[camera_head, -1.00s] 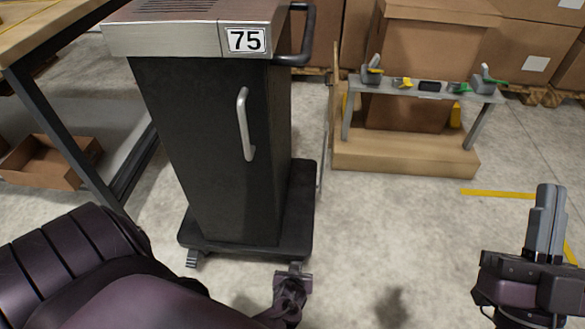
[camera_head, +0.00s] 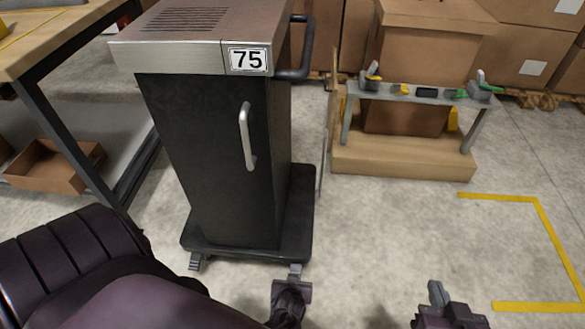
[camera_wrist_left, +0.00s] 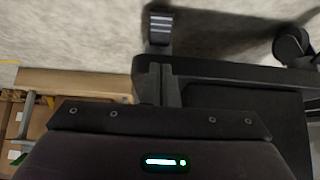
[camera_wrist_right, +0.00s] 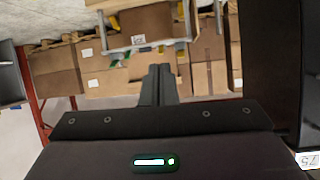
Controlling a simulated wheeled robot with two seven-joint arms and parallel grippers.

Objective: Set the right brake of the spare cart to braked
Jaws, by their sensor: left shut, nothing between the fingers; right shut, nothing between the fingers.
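The cart (camera_head: 215,160) is dark, with a steel top, a plate reading 75 and a black base (camera_head: 300,205). A ridged grey left brake pedal (camera_head: 196,262) juts from its near edge. In the left wrist view the right brake pedal (camera_wrist_left: 159,26) lies just beyond the fingertips of my left gripper (camera_wrist_left: 158,68), which is shut and empty. Contact and the pedal's setting cannot be told. My right gripper (camera_head: 437,288) is shut and empty, over the floor right of the cart.
A workbench (camera_head: 55,110) stands left of the cart, with an open cardboard box (camera_head: 55,165) under it. A wooden platform (camera_head: 400,163) with a small grey stand (camera_head: 385,92) is behind right. Cardboard boxes line the back. The floor at right is clear, with yellow tape (camera_head: 497,196).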

